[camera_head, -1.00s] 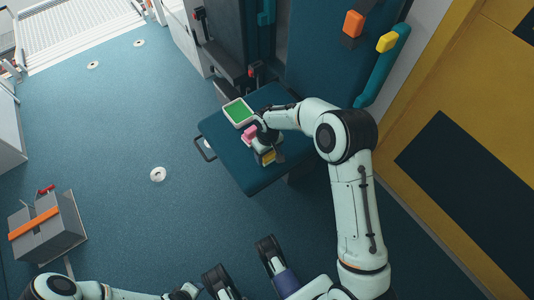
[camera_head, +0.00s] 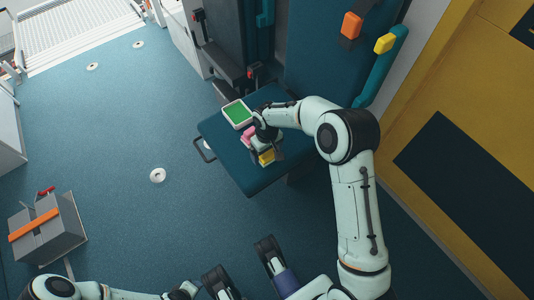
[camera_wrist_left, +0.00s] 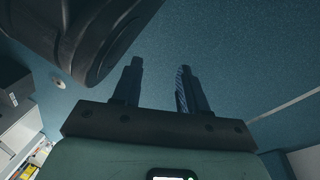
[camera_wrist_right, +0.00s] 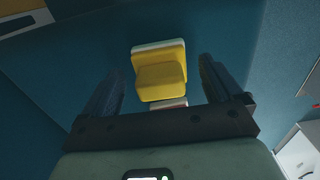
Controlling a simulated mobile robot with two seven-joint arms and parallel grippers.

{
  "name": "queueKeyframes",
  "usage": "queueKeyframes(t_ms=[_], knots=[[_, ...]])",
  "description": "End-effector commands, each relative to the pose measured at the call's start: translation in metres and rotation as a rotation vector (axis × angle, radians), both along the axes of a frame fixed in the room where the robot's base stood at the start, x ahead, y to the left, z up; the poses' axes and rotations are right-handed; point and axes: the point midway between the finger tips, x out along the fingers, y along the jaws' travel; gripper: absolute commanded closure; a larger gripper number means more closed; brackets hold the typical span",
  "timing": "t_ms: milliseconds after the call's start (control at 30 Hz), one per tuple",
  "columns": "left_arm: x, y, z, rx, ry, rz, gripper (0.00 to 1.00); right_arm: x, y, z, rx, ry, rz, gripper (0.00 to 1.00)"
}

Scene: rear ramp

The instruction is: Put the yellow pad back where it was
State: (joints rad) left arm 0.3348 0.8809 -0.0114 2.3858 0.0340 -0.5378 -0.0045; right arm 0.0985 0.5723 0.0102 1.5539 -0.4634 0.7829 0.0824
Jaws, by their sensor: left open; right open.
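The yellow pad (camera_head: 267,158) lies on the teal folding seat (camera_head: 245,180). In the right wrist view the yellow pad (camera_wrist_right: 160,75) shows between the two fingers, with a white edge behind it. My right gripper (camera_wrist_right: 162,80) is open, its fingers on either side of the pad with gaps visible. In the head view it hangs over the seat and hides part of the pad. A pink pad (camera_head: 248,133) lies beside it, partly covered. My left gripper (camera_wrist_left: 160,80) is open and empty, low over the floor.
Orange (camera_head: 352,25) and yellow (camera_head: 386,43) blocks are on the wall and teal rail. A grey case with an orange strap (camera_head: 47,228) stands at left. Blue floor between case and seat is mostly clear.

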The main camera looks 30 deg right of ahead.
Motion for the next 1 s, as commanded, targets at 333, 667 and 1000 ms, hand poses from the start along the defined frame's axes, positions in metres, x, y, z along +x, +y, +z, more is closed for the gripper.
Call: queueKeyframes(t_ms=[333, 667, 1000], knots=[[0.038, -0.006, 0.037, 0.006, -0.128, -0.007, 0.57, 0.0, 0.0, 0.078, 0.0, -0.003, 0.001, 0.07], [0.037, -0.01, 0.045, -0.001, -0.131, -0.014, 0.57, 0.0, 0.001, 0.102, 0.0, 0.001, 0.001, 0.07], [0.037, -0.01, 0.044, -0.002, -0.13, -0.014, 0.57, 0.0, 0.001, 0.102, 0.0, 0.001, 0.001, 0.07]])
